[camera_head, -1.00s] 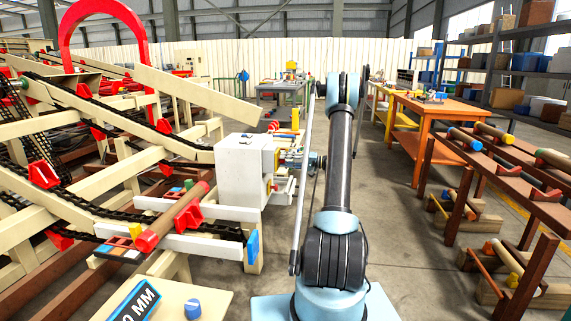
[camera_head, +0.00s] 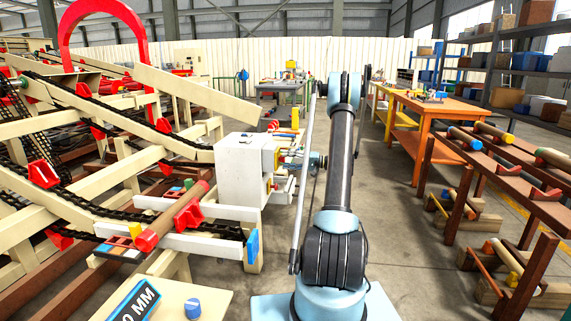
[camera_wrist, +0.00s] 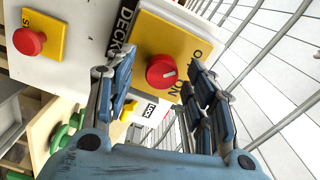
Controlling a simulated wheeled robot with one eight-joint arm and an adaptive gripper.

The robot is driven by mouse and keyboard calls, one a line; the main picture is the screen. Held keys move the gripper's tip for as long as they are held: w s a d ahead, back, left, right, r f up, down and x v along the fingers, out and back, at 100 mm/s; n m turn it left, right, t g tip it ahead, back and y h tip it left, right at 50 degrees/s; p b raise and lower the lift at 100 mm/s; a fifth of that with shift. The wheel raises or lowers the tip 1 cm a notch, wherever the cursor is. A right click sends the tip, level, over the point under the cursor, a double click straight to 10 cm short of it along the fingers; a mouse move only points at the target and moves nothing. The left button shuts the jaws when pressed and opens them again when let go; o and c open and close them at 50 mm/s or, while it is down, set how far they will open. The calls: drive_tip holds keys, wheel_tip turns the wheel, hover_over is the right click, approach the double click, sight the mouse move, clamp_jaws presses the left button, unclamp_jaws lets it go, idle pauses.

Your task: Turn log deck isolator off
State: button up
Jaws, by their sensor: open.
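The isolator's red rotary knob (camera_wrist: 161,71) sits on a yellow plate (camera_wrist: 160,35) on a white panel lettered "DECK". A pale mark shows on the knob's right side. Letters "O" and "ON" are on the plate to the right of the knob; part of the lettering is hidden by a finger. My gripper (camera_wrist: 158,80) is open, with its fingers on either side of the knob; I cannot tell whether they touch it. In the head view my gripper (camera_head: 293,159) is at the right side of the white cabinet (camera_head: 240,172), and the knob cannot be made out.
A red mushroom button (camera_wrist: 29,41) on another yellow plate is left of the isolator. A green round part (camera_wrist: 66,138) lies below. The log deck with chains (camera_head: 100,210) fills the left of the head view. An orange table (camera_head: 430,108) and log racks stand right, with clear floor between.

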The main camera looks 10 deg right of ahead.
drive_tip(key=v, duration=1.1)
